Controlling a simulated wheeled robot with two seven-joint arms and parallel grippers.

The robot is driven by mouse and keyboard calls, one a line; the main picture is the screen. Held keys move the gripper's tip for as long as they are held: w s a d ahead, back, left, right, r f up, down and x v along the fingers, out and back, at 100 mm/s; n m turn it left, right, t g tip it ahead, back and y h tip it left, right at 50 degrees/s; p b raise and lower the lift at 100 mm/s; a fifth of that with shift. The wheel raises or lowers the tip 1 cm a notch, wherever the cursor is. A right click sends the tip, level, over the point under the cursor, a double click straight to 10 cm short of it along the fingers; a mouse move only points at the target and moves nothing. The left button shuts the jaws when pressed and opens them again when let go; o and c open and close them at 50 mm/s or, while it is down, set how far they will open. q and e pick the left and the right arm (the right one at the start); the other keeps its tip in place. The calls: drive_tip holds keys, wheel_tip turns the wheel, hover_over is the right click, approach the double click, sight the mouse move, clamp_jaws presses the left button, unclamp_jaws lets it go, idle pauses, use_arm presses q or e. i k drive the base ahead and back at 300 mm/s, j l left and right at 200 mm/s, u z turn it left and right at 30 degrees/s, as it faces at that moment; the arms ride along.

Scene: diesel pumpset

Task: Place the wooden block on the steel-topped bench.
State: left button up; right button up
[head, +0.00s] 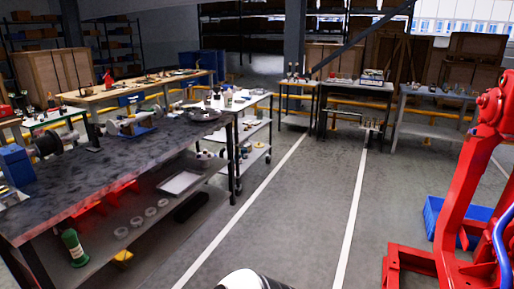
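A long bench with a dark, worn, metal-looking top (110,170) stands at the left; it looks like the steel-topped bench. A vise-like tool with a blue base (132,130), a dark round plate (203,115) and a motor-like part (52,143) are on it. I cannot make out a wooden block in the head view. Neither of my grippers is in view. A white rounded part, probably mine, shows at the bottom edge.
A red engine hoist-like frame (462,190) stands at the right, with a blue bin (432,215) behind it. A wheeled cart (252,140) stands beyond the bench. More benches (360,86) line the back. The grey floor between white lines (290,200) is clear.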

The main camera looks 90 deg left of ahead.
sight(123, 162)
drive_tip(key=j+u, duration=0.2)
drive_tip(key=u, duration=0.3)
drive_tip(key=j+u, duration=0.25)
drive_tip(key=u, duration=0.25)
drive_tip(key=j+u, duration=0.25)
drive_tip(key=u, duration=0.25)
drive_tip(key=j+u, duration=0.2)
drive_tip(key=u, duration=0.3)
drive_tip(key=i+j+u, duration=0.4)
drive_tip(key=i+j, duration=0.15)
drive_tip(key=j, duration=0.25)
drive_tip(key=i+j+u, duration=0.35)
drive_tip(key=i+j, duration=0.25)
drive_tip(key=j, duration=0.1)
